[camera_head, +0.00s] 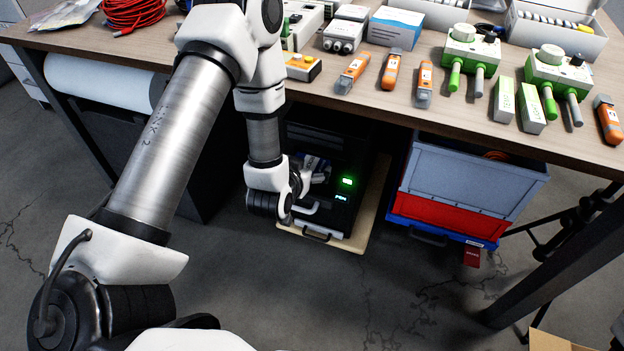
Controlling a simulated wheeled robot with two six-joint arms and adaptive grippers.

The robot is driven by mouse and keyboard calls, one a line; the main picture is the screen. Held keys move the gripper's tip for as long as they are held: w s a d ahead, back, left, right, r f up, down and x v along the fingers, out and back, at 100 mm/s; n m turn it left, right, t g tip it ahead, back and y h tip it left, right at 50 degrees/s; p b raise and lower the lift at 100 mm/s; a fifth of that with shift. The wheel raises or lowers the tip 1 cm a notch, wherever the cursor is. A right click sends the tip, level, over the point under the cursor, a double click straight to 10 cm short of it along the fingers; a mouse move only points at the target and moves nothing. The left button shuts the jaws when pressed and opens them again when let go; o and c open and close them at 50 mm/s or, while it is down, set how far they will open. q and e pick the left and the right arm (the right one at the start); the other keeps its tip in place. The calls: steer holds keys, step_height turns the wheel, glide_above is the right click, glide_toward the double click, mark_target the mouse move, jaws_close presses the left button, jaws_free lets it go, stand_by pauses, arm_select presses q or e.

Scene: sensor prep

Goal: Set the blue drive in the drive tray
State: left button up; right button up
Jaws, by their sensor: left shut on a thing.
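My left arm reaches down from the upper left, and my left gripper (318,172) is at the open front of a black drive unit (345,208) under the table. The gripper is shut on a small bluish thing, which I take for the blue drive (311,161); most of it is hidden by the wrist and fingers. The unit has glowing green lights on its front. A light handle-like part shows just below the gripper. I cannot make out the drive tray's inside or whether the drive touches it. My right gripper is not in view.
The wooden table (455,120) overhangs the unit. The unit stands on a pale board (376,200). A grey-blue and red crate (465,182) is to its right, a dark cabinet to its left. Orange tools, green-white devices and boxes cover the tabletop. The floor in front is clear.

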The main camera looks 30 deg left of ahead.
arm_select(q)
steer(key=shift+w+f, duration=0.1)
steer(key=shift+w, duration=0.4)
steer(key=shift+w+d+f+b, duration=0.2)
steer(key=shift+w+b, duration=0.15)
steer(key=shift+w, duration=0.25)
step_height(320, 180, down, 3)
steer(key=shift+s+f+b, duration=0.15)
steer(key=shift+f+b, duration=0.05)
steer(key=shift+b, duration=0.75)
steer(key=shift+r, duration=0.15)
steer(key=shift+f, duration=0.2)
steer(key=o, duration=1)
steer(key=shift+r, duration=0.1)
